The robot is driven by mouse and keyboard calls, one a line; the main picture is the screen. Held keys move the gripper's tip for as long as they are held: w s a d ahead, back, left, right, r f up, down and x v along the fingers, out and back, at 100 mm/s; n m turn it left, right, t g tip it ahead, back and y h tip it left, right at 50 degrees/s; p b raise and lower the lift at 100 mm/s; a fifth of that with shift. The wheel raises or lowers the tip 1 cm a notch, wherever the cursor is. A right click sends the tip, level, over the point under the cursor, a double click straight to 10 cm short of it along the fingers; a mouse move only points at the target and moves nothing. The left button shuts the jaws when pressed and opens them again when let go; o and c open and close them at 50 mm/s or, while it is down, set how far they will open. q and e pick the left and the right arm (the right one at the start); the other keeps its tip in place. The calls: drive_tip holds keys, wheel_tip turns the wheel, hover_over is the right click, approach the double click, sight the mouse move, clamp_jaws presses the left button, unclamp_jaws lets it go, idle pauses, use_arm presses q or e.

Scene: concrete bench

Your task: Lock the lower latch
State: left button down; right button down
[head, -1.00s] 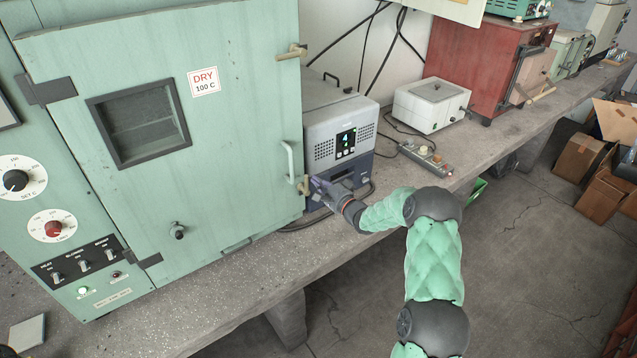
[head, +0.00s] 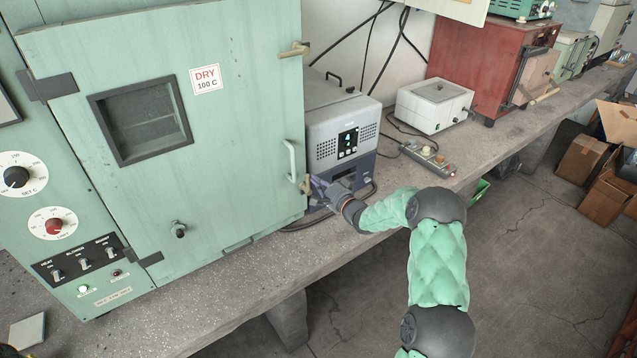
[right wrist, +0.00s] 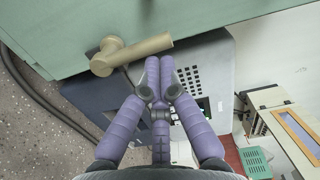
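The lower latch (head: 305,185) is a small brass lever at the right edge of the closed green oven door (head: 240,130), below the door's pale handle. In the right wrist view the lower latch (right wrist: 130,53) shows its round pivot at the left and its bar pointing right. My right gripper (head: 317,187) is beside the latch, in front of the blue-grey box. In the right wrist view the purple fingers of my right gripper (right wrist: 160,68) are together and empty, just below the bar's free end. I cannot tell whether they touch it. My left gripper is not in view.
An upper brass latch (head: 294,49) lies across the door's top right edge. The blue-grey instrument box (head: 340,135) stands close behind my right gripper. A white box (head: 433,105) and a power strip (head: 428,157) are farther right on the concrete bench (head: 235,300).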

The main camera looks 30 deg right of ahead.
drive_tip(key=a+f+n+b, duration=0.3)
drive_tip(key=a+n+b, duration=0.4)
drive_tip(key=n+b, duration=0.4)
drive_tip(key=shift+s+n+h+b, duration=0.3)
drive_tip(key=shift+n+b, duration=0.1)
drive_tip(key=shift+n, duration=0.4)
drive_tip(key=shift+a, duration=0.15)
idle(0.5)
drive_tip(key=s+d, duration=0.1)
drive_tip(key=s, duration=1.1)
drive_tip(key=shift+r, duration=0.2)
